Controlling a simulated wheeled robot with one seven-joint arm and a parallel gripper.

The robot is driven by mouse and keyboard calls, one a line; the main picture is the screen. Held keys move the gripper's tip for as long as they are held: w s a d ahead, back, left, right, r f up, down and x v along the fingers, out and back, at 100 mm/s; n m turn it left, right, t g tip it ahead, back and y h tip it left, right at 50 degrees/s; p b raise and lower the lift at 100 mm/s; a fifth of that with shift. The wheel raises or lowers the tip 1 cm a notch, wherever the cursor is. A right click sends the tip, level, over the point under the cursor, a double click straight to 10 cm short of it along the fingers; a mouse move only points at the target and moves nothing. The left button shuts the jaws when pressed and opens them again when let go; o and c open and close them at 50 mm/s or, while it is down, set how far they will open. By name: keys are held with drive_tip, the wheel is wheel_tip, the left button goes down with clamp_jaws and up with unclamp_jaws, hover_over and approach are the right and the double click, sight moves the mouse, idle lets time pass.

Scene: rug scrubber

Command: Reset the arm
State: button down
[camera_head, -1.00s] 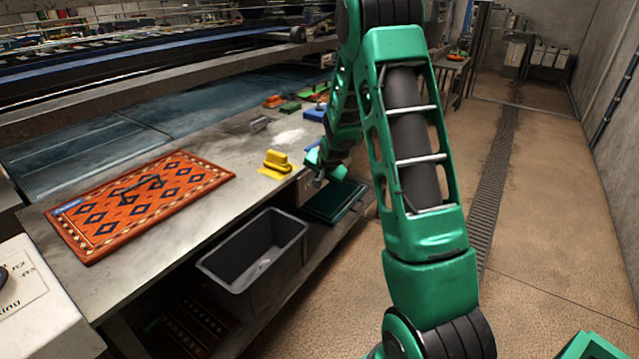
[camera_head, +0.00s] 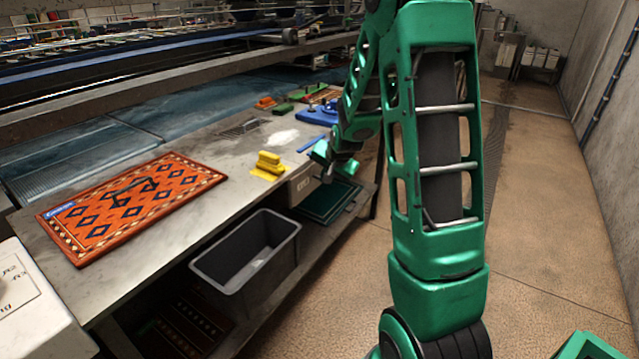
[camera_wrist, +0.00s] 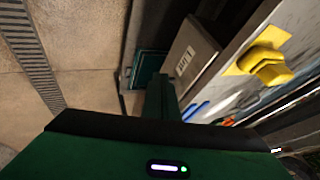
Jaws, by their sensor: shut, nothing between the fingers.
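My arm is green and bent, and it crosses the right-centre of the head view. My gripper (camera_head: 325,164) is at the front edge of the worktable, just right of the yellow scrubber (camera_head: 269,163); it is small and partly hidden by its own wrist there. In the wrist view my gripper (camera_wrist: 163,95) shows as narrow green fingers, shut and empty, pointing past the table's edge. The yellow scrubber also shows in the wrist view (camera_wrist: 266,66), apart from the fingers.
An orange patterned rug (camera_head: 135,203) lies flat on the grey worktable (camera_head: 215,205). A dark bin (camera_head: 245,258) and a green tray (camera_head: 328,200) are below the tabletop. A blue object (camera_head: 318,115) and other coloured items lie farther back. The floor right of my arm is open.

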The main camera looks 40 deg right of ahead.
drive_tip(key=shift+v, duration=1.1)
drive_tip(key=shift+s, duration=0.1)
drive_tip(key=s+a+r+n+g, duration=0.2)
drive_tip(key=s+a, duration=0.1)
drive_tip(key=s, duration=0.9)
drive_tip(key=s+a+r+n+g+y, duration=0.1)
drive_tip(key=s+a+r+n+g, duration=0.1)
drive_tip(key=s, duration=1.1)
drive_tip(key=s+a+r+n+g+y, duration=0.1)
drive_tip(key=s+a+r+g, duration=0.2)
drive_tip(key=s, duration=0.9)
drive_tip(key=shift+s+a+r+n, duration=0.4)
drive_tip(key=shift+a+r, duration=0.2)
drive_tip(key=shift+r, duration=0.15)
